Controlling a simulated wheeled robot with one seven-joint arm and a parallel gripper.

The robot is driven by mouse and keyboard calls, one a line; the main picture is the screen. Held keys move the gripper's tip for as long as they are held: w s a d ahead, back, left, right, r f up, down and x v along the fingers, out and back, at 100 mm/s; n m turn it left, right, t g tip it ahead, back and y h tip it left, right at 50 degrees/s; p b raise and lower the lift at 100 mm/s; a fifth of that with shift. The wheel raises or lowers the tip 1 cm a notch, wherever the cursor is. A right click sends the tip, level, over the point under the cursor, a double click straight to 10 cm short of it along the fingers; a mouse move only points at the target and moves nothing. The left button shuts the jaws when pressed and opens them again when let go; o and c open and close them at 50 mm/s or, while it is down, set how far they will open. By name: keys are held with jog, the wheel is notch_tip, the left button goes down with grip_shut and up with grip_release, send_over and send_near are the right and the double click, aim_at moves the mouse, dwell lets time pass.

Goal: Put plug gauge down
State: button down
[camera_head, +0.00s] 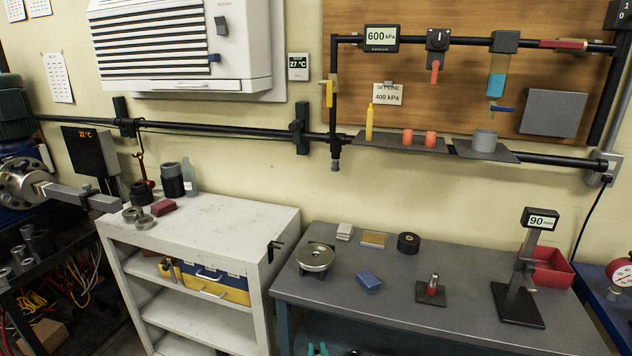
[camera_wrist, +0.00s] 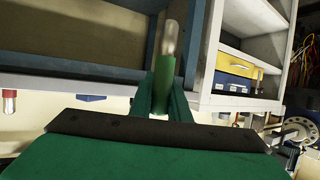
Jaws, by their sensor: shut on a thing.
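My gripper (camera_wrist: 164,98) has green fingers, shut on a plug gauge (camera_wrist: 164,62) with a green handle and a rounded metal end. The metal end points away from the fingers; the rear of the handle is hidden. In the head view only the green tips of my gripper (camera_head: 318,349) show, at the bottom edge in front of the grey bench (camera_head: 395,317). The held gauge cannot be made out there. A red piece with a metal pin (camera_head: 433,285) stands on a small dark plate (camera_head: 430,296) on the bench.
The bench also carries a round metal dish (camera_head: 315,258), a blue block (camera_head: 368,282), a black roll (camera_head: 408,242) and a display stand (camera_head: 520,290). Bare room lies along its front. A white shelf unit (camera_head: 235,220) stands to the left, a red bin (camera_head: 548,268) at the back right.

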jog(key=s+f, duration=0.8)
jog(key=f, duration=0.3)
jog(key=s+f+m+h, duration=0.1)
jog(key=s+f, duration=0.7)
jog(key=f, duration=0.3)
jog(key=shift+a+f, duration=0.2)
jog(key=shift+r, duration=0.1)
